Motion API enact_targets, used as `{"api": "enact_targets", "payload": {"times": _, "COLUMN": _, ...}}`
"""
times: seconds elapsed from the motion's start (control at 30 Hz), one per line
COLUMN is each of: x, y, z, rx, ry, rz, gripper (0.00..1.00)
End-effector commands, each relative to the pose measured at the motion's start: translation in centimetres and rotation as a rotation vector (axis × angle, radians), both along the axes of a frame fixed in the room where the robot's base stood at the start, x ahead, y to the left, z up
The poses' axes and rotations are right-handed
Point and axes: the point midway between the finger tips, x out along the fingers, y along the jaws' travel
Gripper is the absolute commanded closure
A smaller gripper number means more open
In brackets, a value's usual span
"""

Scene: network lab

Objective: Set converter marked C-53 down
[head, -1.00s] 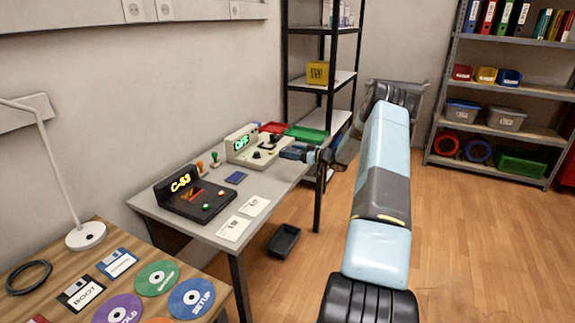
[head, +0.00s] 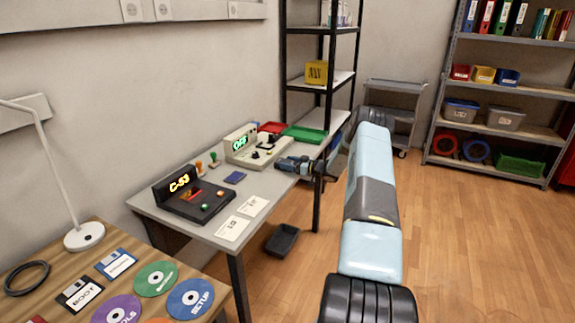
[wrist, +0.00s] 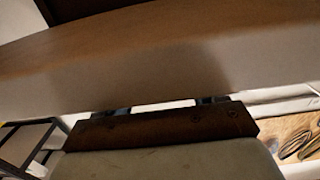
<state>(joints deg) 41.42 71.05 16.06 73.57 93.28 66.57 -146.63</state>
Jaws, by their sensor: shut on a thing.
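A black console (head: 203,198) with a lit yellow sign reading C-53 stands on the grey table (head: 160,210). My gripper (head: 283,163) is low over that table's right end, beside the cream console (head: 262,152) and well right of the black one.
The cream console has a green lit display. Red and green trays (head: 303,134) lie behind it. White cards (head: 233,228) and a small blue item (head: 235,177) lie in front. A dark bin (head: 282,239) stands on the floor. A trolley (head: 393,110) stands behind my arm. Floor at right is clear.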

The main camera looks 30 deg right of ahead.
Motion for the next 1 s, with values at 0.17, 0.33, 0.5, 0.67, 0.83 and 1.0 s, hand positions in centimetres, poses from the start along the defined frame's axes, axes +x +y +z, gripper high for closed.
{"api": "enact_targets", "payload": {"times": 0.17, "x": 0.0, "y": 0.0, "z": -0.1, "rx": 0.0, "ry": 0.0, "rz": 0.0, "gripper": 0.22}}
{"api": "enact_targets", "payload": {"times": 0.33, "x": 0.0, "y": 0.1, "z": -0.1, "rx": 0.0, "ry": 0.0, "rz": 0.001, "gripper": 0.07}}
{"api": "enact_targets", "payload": {"times": 0.5, "x": 0.0, "y": 0.1, "z": -0.1, "rx": 0.0, "ry": 0.0, "rz": 0.001, "gripper": 0.07}}
{"api": "enact_targets", "payload": {"times": 0.67, "x": -0.3, "y": -0.2, "z": 0.0, "rx": 0.001, "ry": 0.001, "rz": 0.0, "gripper": 0.07}}
{"api": "enact_targets", "payload": {"times": 0.83, "x": -1.9, "y": -1.5, "z": 0.1, "rx": 0.002, "ry": 0.001, "rz": -0.001, "gripper": 0.07}}
{"api": "enact_targets", "payload": {"times": 1.0, "x": -4.6, "y": -3.5, "z": 0.3, "rx": 0.001, "ry": 0.001, "rz": -0.001, "gripper": 0.07}}
